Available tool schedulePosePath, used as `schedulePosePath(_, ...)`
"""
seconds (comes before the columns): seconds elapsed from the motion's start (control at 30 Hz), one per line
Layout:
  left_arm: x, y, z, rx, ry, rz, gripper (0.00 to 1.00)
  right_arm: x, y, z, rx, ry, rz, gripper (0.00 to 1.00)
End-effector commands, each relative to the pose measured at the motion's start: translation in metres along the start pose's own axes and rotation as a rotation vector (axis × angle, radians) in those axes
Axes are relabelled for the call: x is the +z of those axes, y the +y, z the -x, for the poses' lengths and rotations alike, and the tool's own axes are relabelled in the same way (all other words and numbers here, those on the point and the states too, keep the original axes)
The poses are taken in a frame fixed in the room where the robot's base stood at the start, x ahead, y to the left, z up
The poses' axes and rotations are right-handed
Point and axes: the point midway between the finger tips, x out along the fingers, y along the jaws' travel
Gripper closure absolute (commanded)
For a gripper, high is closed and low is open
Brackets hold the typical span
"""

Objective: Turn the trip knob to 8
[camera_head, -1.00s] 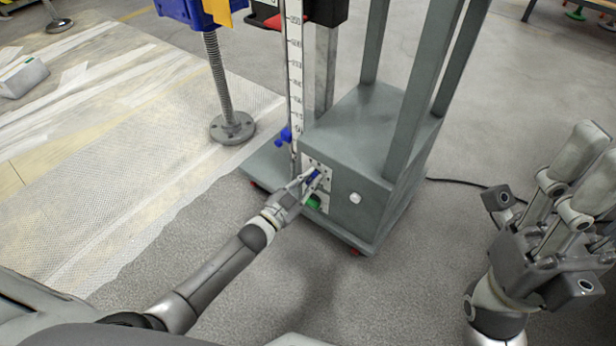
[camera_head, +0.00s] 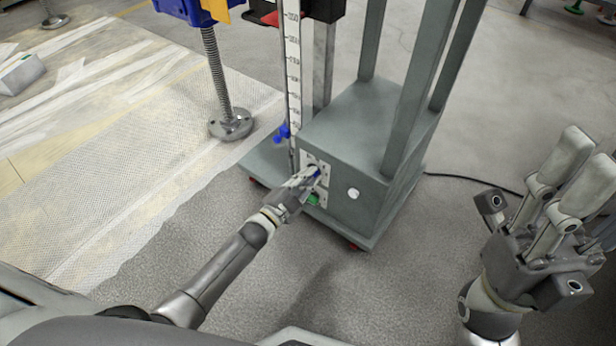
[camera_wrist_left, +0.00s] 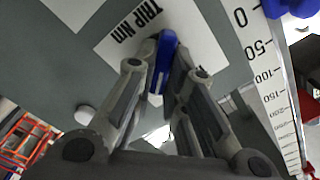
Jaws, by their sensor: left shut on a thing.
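The blue trip knob (camera_head: 316,173) is on a white panel (camera_head: 323,166) on the grey machine housing. My left gripper (camera_head: 309,178) reaches it from the front left and is shut on it. In the left wrist view, the blue knob (camera_wrist_left: 164,58) stands between the two fingers of the left gripper (camera_wrist_left: 160,92), beside a label reading "TRIP Nm" (camera_wrist_left: 138,20). The fingers hide much of the panel, and no dial number or pointer reading can be made out. My right gripper (camera_head: 558,215) is raised at the right, empty and apparently open, away from the machine.
A green button (camera_head: 313,199) sits just below the knob, and a white round button (camera_head: 353,193) is on the adjacent face. A vertical scale (camera_head: 293,70) and a blue clamp knob (camera_head: 282,133) stand left of the housing. A screw jack foot (camera_head: 230,124) is farther left.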

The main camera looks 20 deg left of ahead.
Motion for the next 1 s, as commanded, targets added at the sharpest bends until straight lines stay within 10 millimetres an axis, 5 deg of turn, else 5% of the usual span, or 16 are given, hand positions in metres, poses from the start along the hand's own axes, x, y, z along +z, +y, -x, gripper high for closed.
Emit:
schedulePosePath(0.27,0.000,0.001,0.001,0.002,0.000,0.000,1.00,0.000,0.000,0.000,-0.001,0.001,0.000,0.60)
schedulePosePath(0.3,0.000,0.001,0.001,0.002,0.000,0.000,0.86,0.000,0.000,0.000,-0.001,0.002,0.000,0.60)
schedulePosePath(0.47,0.000,0.001,0.000,0.001,0.000,0.000,0.66,0.000,0.000,-0.002,-0.003,0.007,0.001,0.60)
schedulePosePath(0.8,0.000,0.001,0.002,0.001,0.000,0.001,0.66,0.000,0.001,-0.002,0.001,0.007,0.003,0.60)
schedulePosePath(1.0,0.001,0.002,0.023,0.002,-0.002,0.001,0.66,0.000,0.001,-0.002,0.000,0.007,0.002,0.60)
